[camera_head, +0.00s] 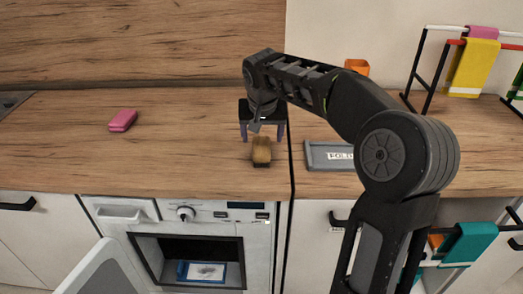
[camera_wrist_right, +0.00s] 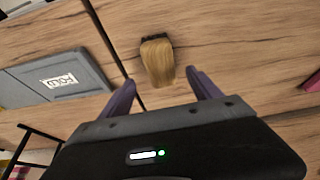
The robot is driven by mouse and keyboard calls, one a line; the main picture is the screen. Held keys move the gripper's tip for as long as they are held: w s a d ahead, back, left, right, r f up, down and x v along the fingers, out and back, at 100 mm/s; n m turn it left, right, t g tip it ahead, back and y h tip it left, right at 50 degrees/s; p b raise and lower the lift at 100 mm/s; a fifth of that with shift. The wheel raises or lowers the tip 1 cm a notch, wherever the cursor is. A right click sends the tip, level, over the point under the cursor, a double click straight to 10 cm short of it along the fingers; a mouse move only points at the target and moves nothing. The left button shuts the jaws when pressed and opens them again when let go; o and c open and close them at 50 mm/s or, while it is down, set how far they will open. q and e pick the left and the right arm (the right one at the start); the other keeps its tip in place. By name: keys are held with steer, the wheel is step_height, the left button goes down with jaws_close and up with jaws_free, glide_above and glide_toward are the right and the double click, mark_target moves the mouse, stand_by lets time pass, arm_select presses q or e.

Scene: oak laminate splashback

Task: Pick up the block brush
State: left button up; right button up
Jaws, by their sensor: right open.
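The block brush (camera_head: 261,151) stands on the wooden counter just left of the dark seam, with tan bristles and a dark end. It also shows in the right wrist view (camera_wrist_right: 157,62), in front of the fingers and between their lines. My right gripper (camera_head: 262,138) is open and empty, just behind the brush in the head view. In the right wrist view its two purple fingers (camera_wrist_right: 161,83) are spread wide, with the brush apart from both. My left gripper is not in view.
A pink sponge-like block (camera_head: 122,120) lies on the counter at left. A grey tray labelled FOLD (camera_head: 322,156) lies right of the seam. A rack with cloths (camera_head: 473,68) stands at back right. Below is a washing machine (camera_head: 187,213) with its door open.

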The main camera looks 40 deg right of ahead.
mark_target(262, 145)
steer(key=shift+w+d+f, duration=0.1)
steer(key=shift+w+f, duration=0.05)
steer(key=shift+f, duration=0.25)
steer(key=p+x, duration=0.1)
steer(key=x, duration=0.4)
steer(key=shift+f, duration=0.1)
steer(key=shift+f+b, duration=0.2)
steer(key=shift+b, duration=0.15)
stand_by(0.7)
steer(key=shift+c, duration=0.5)
steer(key=c, duration=1.4)
steer(key=shift+c, duration=0.2)
